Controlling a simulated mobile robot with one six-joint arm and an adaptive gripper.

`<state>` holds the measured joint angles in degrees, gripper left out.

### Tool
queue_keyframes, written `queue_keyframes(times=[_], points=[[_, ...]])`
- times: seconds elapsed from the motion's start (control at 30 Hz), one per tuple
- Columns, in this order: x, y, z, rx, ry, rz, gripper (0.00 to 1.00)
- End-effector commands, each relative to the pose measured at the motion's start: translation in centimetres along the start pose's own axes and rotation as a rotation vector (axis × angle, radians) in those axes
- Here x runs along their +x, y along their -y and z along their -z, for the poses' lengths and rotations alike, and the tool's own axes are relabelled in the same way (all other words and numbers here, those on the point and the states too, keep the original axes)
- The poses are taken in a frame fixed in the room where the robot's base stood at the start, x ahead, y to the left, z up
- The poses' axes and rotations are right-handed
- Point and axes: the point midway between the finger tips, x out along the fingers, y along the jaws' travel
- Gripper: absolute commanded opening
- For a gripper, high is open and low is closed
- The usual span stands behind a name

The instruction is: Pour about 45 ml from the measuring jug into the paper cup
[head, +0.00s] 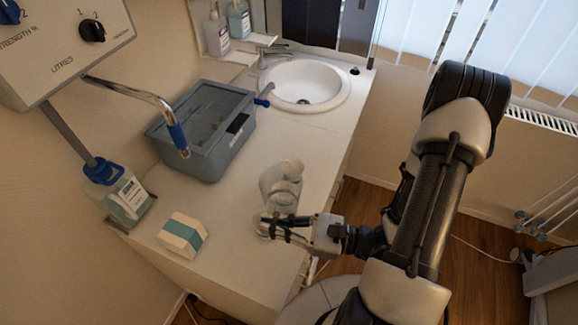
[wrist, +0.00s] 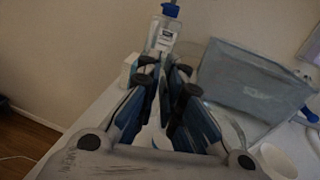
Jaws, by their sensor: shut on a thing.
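A grey-blue tub (head: 225,150) stands behind, with the sink (head: 308,84) at the far end. A white and teal box (head: 182,236) and a blue-capped bottle (head: 127,196) are to the left. The counter between box and gripper is clear. Its right edge is close to my arm.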

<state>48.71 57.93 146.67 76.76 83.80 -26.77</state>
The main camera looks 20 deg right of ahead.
Motion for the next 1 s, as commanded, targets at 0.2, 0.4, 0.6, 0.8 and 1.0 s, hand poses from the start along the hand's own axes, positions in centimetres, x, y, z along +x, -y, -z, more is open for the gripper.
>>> queue_keyframes(times=[0.2, 0.4, 0.6, 0.8, 1.0], points=[[0.1, 0.0, -0.2, 0.009, 0.001, -0.003, 0.0], [0.1, 0.4, -0.9, 0.065, 0.0, -0.004, 0.0], [0.1, 1.2, -2.2, 0.171, -0.002, -0.005, 0.0], [0.0, 2.4, -3.2, 0.3, -0.005, -0.005, 0.0], [0.1, 3.5, -3.8, 0.408, -0.006, -0.006, 0.0]])
